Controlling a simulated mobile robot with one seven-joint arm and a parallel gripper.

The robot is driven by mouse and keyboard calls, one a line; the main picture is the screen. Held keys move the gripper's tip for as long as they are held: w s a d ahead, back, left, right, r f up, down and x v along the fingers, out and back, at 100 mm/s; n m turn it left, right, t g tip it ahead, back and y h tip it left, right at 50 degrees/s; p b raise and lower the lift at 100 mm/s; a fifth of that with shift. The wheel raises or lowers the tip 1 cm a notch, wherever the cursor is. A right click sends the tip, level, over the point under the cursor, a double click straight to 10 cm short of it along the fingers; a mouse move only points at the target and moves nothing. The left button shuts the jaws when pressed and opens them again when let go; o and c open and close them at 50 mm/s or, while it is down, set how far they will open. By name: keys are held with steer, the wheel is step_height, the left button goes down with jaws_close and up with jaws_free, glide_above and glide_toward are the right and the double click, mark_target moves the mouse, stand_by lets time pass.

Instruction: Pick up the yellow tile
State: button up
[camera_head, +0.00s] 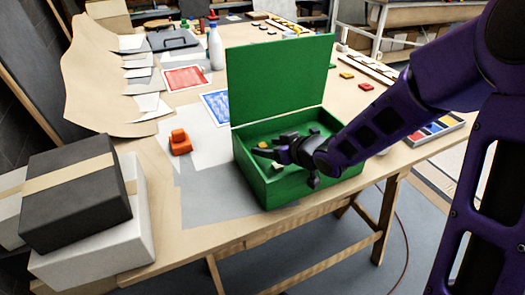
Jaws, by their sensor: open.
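An open green box (290,192) stands on the table with its lid (280,80) raised at the back. My gripper (269,148) is open inside or just above the box, towards its left side. A small yellow-orange piece (263,145) shows beside the fingertips; it may be a yellow tile, but it is too small to tell, and I cannot tell whether the fingers touch it. Another flat yellow tile (347,75) lies on the table to the right of the lid. My gripper and arm hide part of the box's inside.
A red tile (366,86) lies near the yellow one on the table. An orange toy-like object (180,142) stands left of the box. A paint set (434,129) lies at the right edge. Stacked boxes (80,195) fill the front left.

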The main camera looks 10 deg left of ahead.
steer(key=shift+w+a+f, duration=0.2)
steer(key=shift+w+a, duration=0.05)
steer(key=shift+a, duration=0.05)
jaws_close()
stand_by(0.3)
step_height(320, 180, up, 10)
steer(key=p, duration=0.4)
steer(key=shift+p, duration=0.4)
